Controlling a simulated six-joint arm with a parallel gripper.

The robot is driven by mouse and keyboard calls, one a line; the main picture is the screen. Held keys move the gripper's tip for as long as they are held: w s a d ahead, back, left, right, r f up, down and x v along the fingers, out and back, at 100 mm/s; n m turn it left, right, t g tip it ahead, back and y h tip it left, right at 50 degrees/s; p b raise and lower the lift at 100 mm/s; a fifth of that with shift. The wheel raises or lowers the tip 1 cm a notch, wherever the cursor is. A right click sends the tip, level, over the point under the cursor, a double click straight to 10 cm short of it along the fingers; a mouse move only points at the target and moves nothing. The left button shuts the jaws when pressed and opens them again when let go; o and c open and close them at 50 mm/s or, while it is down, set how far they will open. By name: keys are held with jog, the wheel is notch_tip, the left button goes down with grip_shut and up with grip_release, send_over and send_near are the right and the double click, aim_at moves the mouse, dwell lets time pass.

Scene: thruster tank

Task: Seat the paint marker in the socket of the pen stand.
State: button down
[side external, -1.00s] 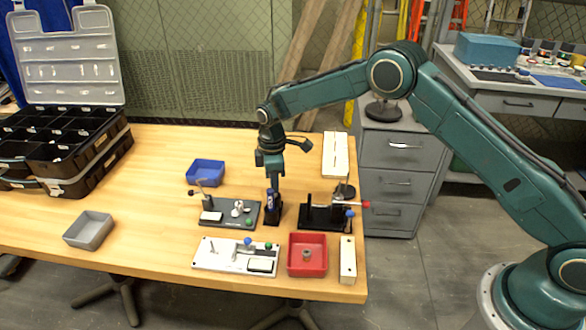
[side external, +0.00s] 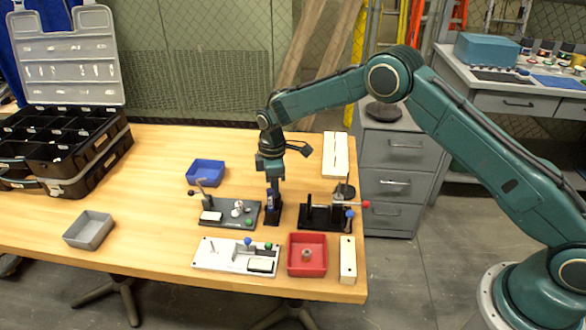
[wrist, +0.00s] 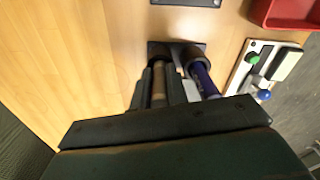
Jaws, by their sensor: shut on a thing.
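The black pen stand (side external: 272,220) is on the wooden table, below my gripper (side external: 272,184). In the wrist view the stand (wrist: 157,47) is just beyond my fingers. My gripper (wrist: 167,90) points down and is shut on a slim tan-brown cylinder (wrist: 158,88), which looks like the paint marker. Its lower end is close over or in the stand; I cannot tell how deep. A purple-blue cylinder (wrist: 204,78) stands upright beside the fingers, with its foot at the stand.
A dark fixture plate (side external: 228,214) is left of the stand, and another black fixture (side external: 318,217) is right. A white panel (side external: 235,256) and a red bin (side external: 293,268) are in front. A blue bin (side external: 205,171) is behind left.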

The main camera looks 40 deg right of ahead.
jog(key=shift+f, duration=0.25)
dwell(0.4)
jog(key=c, duration=1.3)
grip_release()
jog(key=shift+r, duration=0.1)
notch_tip(320, 180, up, 14)
notch_tip(320, 180, up, 4)
jog(key=shift+f, duration=0.15)
